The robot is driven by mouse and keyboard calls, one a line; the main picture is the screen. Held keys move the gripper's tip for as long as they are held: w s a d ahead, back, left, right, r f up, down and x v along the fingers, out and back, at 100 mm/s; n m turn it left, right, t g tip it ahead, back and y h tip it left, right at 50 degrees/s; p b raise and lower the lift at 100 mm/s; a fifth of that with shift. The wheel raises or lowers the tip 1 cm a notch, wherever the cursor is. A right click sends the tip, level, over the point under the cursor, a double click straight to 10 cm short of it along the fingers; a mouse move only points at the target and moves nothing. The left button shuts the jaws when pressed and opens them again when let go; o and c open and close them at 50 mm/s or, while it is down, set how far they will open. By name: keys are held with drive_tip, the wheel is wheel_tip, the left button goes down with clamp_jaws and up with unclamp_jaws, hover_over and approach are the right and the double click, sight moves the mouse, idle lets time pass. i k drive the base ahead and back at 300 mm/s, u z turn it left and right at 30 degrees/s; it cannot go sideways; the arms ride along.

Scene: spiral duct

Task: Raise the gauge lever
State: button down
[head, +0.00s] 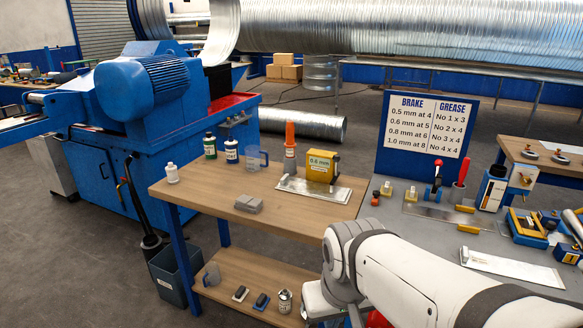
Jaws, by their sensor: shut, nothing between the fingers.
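A yellow gauge block (322,165) with a label reading "0.6 mm" stands on a bright metal plate (313,189) on the wooden bench. I cannot tell which of these is the gauge lever. My white arm reaches in from the lower right, its wrist bent down at the front of the benches. The fingers of my gripper do not show.
A blue sign board (425,140) lists brake and grease settings. An orange-tipped bottle (290,145), a clear mug (256,158) and a grey block (248,204) stand on the wooden bench (200,200). Its front left is mostly clear. A blue motor machine (150,85) stands left.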

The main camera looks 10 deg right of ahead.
sight(336, 159)
drive_tip(key=z, duration=0.1)
drive_tip(key=i, duration=0.95)
drive_tip(key=u, duration=0.05)
